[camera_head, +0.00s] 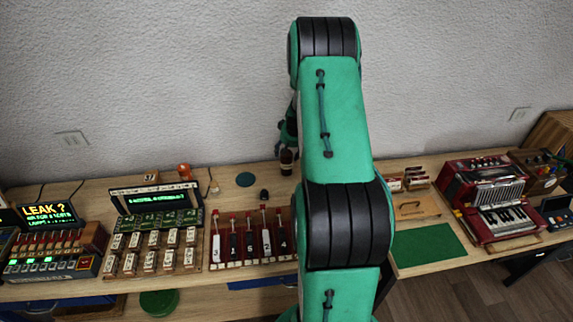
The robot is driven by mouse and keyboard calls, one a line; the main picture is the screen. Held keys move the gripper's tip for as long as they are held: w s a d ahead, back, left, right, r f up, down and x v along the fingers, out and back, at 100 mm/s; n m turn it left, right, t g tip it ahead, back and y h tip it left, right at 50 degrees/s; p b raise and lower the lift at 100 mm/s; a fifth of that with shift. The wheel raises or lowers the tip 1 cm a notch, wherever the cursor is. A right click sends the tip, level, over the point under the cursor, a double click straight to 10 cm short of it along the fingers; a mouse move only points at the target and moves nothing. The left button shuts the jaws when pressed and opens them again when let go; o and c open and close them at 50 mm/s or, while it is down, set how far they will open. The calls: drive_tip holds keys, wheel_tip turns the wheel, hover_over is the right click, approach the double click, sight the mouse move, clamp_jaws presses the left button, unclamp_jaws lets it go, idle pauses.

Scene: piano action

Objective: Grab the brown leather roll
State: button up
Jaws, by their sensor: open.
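I cannot make out a brown leather roll for certain in the head view. My own green and black arm runs up the middle of the picture and covers part of the table and wall behind it. A bit of the arm's far end shows at its left edge, above the back of the table. The fingers of my gripper are not visible, so I cannot tell where they are relative to the roll.
Number-marked keys (248,240) stand left of my arm, beside a block panel with a green screen (155,197) and a "LEAK?" console (50,215). Right of it are a bare green mat (428,247), a tan tray (412,213) and a red accordion (487,190).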

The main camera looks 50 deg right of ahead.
drive_tip(key=shift+x, duration=1.85)
drive_tip(key=shift+c, duration=0.2)
drive_tip(key=c, duration=1.5)
drive_tip(key=shift+r+p, duration=0.3)
drive_tip(key=shift+r, duration=4.7)
